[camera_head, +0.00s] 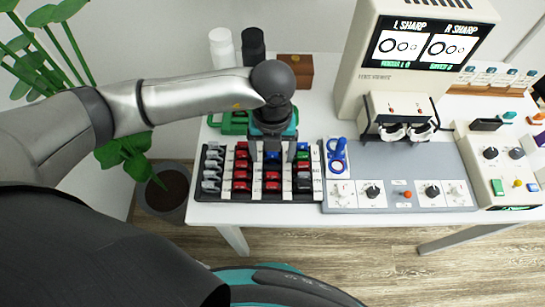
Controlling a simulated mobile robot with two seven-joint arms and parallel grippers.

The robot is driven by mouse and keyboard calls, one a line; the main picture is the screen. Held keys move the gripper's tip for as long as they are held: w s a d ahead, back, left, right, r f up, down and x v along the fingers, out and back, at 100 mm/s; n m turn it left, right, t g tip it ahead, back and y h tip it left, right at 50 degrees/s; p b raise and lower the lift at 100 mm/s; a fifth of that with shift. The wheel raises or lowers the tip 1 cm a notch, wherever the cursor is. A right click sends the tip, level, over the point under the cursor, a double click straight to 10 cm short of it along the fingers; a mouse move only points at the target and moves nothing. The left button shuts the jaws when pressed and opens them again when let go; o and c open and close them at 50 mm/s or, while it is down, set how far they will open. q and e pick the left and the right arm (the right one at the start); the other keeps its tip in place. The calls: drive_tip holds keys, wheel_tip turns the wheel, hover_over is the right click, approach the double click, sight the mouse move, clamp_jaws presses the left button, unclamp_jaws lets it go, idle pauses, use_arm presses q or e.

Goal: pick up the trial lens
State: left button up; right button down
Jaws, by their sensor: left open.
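A black lens rack (262,198) stands at the front left of the white table. It holds several small lenses with red, blue, black and grey handles in columns. My left gripper (272,158) points down over the rack's back middle part, open, with one finger on each side of a blue piece. I cannot tell whether the fingers touch anything, and the gripper hides part of the rack. A blue ring-shaped lens piece (338,165) stands on a white patch just right of the rack. Which piece is the trial lens I cannot tell. My right gripper is not in view.
A grey panel (390,165) with knobs lies right of the rack. Behind it stands a beige vision tester (400,60) with a screen and a lens frame (405,131) in front. A green case (234,121), bottles and a wooden box (298,68) sit behind my arm.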

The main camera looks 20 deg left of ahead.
use_arm(q)
drive_tip(key=shift+f, duration=0.2)
clamp_jaws()
idle(0.6)
